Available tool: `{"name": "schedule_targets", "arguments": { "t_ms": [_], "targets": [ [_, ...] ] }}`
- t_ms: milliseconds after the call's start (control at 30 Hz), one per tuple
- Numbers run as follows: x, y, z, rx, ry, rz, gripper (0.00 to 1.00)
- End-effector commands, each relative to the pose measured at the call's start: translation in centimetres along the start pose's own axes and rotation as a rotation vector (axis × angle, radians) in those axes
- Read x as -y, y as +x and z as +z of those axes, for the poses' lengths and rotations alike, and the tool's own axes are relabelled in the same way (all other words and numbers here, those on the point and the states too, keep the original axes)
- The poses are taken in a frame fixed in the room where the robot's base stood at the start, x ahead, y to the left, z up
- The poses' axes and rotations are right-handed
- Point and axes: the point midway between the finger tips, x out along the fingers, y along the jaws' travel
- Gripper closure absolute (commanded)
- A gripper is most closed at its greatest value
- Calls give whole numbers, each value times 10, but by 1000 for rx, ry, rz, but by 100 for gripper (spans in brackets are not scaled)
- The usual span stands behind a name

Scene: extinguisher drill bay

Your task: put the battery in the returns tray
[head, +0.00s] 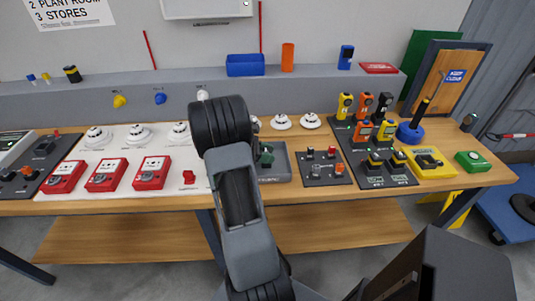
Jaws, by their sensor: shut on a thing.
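My gripper does not show; my own arm link covers the middle of the picture. No battery can be made out for certain. A dark charger board (374,172) right of the tray carries several yellow, orange and black handheld units.
Red call points (107,176) and white detectors (138,136) fill the bench's left. A dark switch panel (325,170) lies between tray and charger board. A yellow case (431,163) and a green box (472,161) are at the right. A blue bin (245,65) sits on the back ledge.

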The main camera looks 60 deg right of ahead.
Motion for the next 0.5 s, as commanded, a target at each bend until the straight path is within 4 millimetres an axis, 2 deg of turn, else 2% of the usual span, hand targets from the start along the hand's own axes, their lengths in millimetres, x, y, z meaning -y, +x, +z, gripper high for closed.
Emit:
{"name": "schedule_targets", "arguments": {
  "t_ms": [33,67,300,500],
  "targets": [
    [0,1,-2,0,1,0,95],
    [0,1,-2,0,1,0,60],
    [0,0,-1,0,0,0,37],
    [0,0,-1,0,0,0,36]
  ]
}}
